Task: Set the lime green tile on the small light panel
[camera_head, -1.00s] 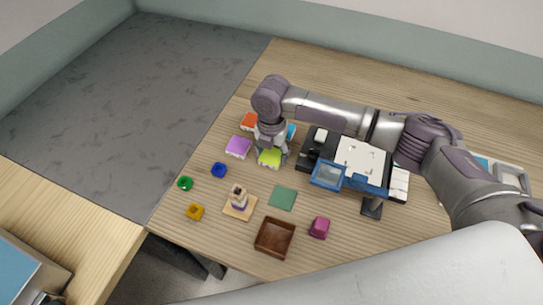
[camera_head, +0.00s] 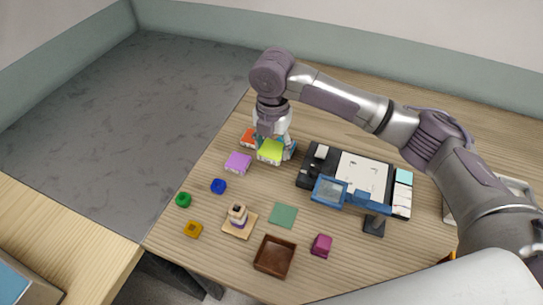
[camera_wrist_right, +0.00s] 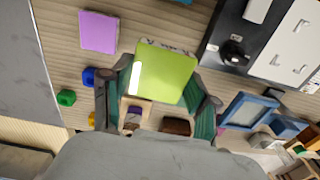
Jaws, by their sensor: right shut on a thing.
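My right gripper (camera_head: 273,142) is shut on the lime green tile (camera_head: 270,152), a flat square block. In the right wrist view the tile (camera_wrist_right: 165,74) sits between the two fingers of the gripper (camera_wrist_right: 152,90) and appears held above the table. A white panel with dark corner marks (camera_head: 362,172) lies on a black base to the right of the gripper; its edge also shows in the wrist view (camera_wrist_right: 292,50). I cannot tell for certain whether this is the small light panel. My left gripper is not in view.
A purple tile (camera_head: 238,163) lies left of the gripper, with an orange tile (camera_head: 248,138) behind. A blue-framed magnifier (camera_head: 330,192) stands before the black base. A brown tray (camera_head: 274,257), green mat (camera_head: 283,215) and magenta block (camera_head: 321,246) lie nearer.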

